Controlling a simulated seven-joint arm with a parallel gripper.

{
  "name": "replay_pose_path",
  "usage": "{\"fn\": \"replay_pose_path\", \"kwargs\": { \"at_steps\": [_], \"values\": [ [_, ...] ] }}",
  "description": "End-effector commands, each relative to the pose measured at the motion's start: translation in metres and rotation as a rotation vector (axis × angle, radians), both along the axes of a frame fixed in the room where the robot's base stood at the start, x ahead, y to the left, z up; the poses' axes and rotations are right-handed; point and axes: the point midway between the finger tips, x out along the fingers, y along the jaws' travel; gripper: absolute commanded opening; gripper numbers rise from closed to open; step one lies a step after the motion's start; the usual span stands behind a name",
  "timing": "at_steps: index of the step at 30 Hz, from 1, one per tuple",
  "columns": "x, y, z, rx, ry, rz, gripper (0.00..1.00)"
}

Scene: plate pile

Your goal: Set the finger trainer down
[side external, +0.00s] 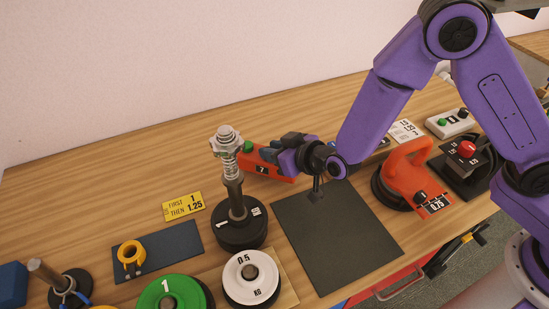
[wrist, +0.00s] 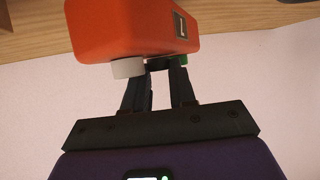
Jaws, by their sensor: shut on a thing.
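The finger trainer (side external: 265,168) appears to be the orange-red block with a dark label and a green button. In the wrist view the block (wrist: 120,30) fills the top, with a white button and a green one on its near side. My gripper (side external: 272,154) is shut on it, and both dark fingers (wrist: 163,70) reach its button side. The block lies on its side behind the black mat (side external: 340,240), to the right of the plate post. I cannot tell whether it touches the table. My gripper hides part of it.
A tall post on a black plate (side external: 238,232) stands close at left. White (side external: 251,285) and green (side external: 170,294) plates lie in front. A yellow card (side external: 183,206) and a dark blue mat (side external: 165,258) lie left.

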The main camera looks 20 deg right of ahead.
Motion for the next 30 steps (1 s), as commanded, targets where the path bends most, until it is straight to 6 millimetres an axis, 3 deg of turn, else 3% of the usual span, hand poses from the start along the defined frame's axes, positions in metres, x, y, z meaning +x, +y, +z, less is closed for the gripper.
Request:
{"fn": "replay_pose_path", "kwargs": {
  "at_steps": [6, 20, 21, 23, 30],
  "values": [
    [0.000, -0.001, -0.025, -0.002, -0.001, 0.001, 0.00],
    [-0.001, 0.000, -0.031, 0.000, -0.001, 0.000, 0.00],
    [-0.001, -0.001, -0.031, 0.000, 0.001, 0.000, 0.32],
    [-0.001, -0.001, -0.031, 0.000, 0.001, 0.000, 0.51],
    [-0.001, -0.001, -0.031, -0.001, 0.001, 0.000, 0.51]
  ]
}}
